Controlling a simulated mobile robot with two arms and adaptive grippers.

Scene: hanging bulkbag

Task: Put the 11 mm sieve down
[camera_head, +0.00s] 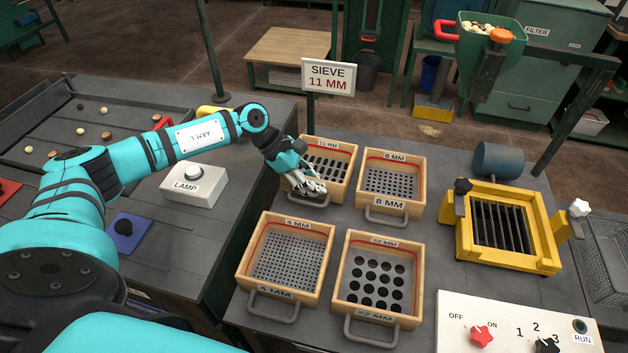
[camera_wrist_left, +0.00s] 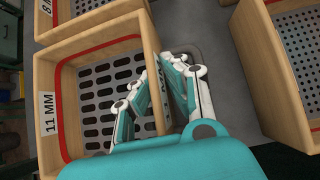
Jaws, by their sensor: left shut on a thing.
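The 11 mm sieve (camera_head: 338,171) is a wooden box with a slotted metal bottom, a red line inside and an 11 MM label. It sits at the back left of the group of sieves, in front of the SIEVE 11 MM sign (camera_head: 328,78). My left gripper (camera_head: 312,192) is at its front edge, shut on the sieve at the handle side. In the left wrist view the fingers (camera_wrist_left: 165,95) straddle the sieve's wall (camera_wrist_left: 152,45). The handle is partly hidden by the fingers. I cannot tell whether the sieve's bottom touches the table. My right gripper is not in view.
The 8 mm sieve (camera_head: 393,182) stands close on the right. The 4 mm sieve (camera_head: 286,258) and 22 mm sieve (camera_head: 376,280) stand in front. A yellow frame (camera_head: 505,226) is further right. A LAMP box (camera_head: 194,184) is at left.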

